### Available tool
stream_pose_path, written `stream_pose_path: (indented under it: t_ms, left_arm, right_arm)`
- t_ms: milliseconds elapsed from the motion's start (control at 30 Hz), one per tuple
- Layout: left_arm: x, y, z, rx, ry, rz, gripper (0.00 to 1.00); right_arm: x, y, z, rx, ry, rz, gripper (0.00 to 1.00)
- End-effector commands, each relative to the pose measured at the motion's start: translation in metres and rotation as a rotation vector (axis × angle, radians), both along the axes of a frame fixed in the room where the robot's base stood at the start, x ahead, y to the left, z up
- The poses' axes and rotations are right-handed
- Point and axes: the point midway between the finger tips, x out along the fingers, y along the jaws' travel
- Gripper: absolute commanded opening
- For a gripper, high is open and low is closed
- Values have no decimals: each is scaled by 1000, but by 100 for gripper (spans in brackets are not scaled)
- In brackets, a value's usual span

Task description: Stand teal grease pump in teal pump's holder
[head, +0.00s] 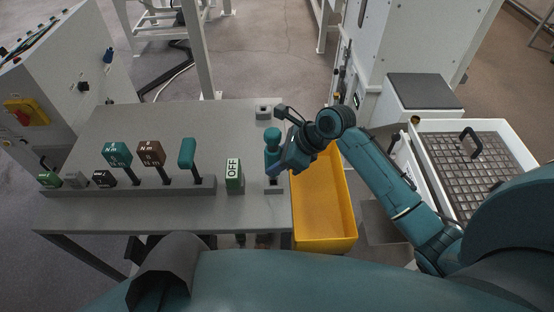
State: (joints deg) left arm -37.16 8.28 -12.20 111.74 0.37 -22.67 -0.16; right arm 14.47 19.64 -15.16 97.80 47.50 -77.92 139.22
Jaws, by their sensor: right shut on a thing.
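The teal grease pump (272,136) is upright near the right edge of the grey table, with its rounded teal top showing. My right gripper (280,160) is shut on it from the right and hides part of its body. A small grey block (274,190), which looks like a holder, is right below the pump. I cannot tell whether the pump's lower end is inside it or just above it. Another small grey block (264,108) stands near the table's far right corner. My left gripper is not in view.
A grey rack (130,189) on the table holds several upright tools with teal, brown and black heads. A green and white OFF block (234,176) stands left of the pump. A yellow bin (325,225) is beside the table's right edge. The table's middle back is clear.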

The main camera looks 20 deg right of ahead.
Motion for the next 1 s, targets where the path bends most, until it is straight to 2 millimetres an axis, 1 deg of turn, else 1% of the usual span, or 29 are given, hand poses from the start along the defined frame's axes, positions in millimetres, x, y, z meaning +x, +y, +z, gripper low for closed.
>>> stream_pose_path:
  t_ms: [267,1000]
  left_arm:
    - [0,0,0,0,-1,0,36]
    - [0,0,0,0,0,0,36]
  right_arm:
    - [0,0,-1,1,-1,0,0]
    - [0,0,-23,1,-2,0,0]
